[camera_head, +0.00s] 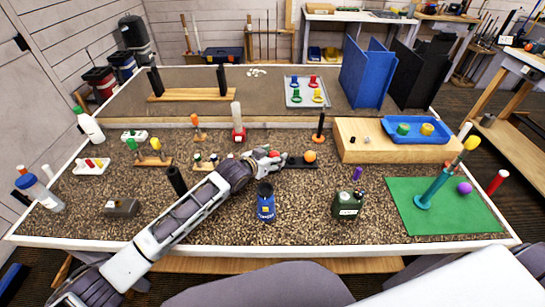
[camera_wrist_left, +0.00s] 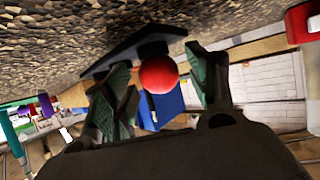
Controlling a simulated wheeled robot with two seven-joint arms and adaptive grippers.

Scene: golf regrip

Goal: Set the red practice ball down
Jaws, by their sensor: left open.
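The red practice ball (camera_head: 274,154) shows at the tip of my left gripper (camera_head: 272,161), at the left end of a low black holder (camera_head: 297,162). In the left wrist view the red ball (camera_wrist_left: 158,75) sits against a round black seat (camera_wrist_left: 151,48) on the holder and appears to touch it. My left gripper (camera_wrist_left: 163,88) is open, with its fingers on either side of the ball and visible gaps beside it. My right gripper is not in view.
A black peg (camera_head: 319,130) stands behind the holder and a red-based post (camera_head: 238,128) stands behind my gripper. A wooden block (camera_head: 365,153) with a blue tray (camera_head: 381,128) is to the right.

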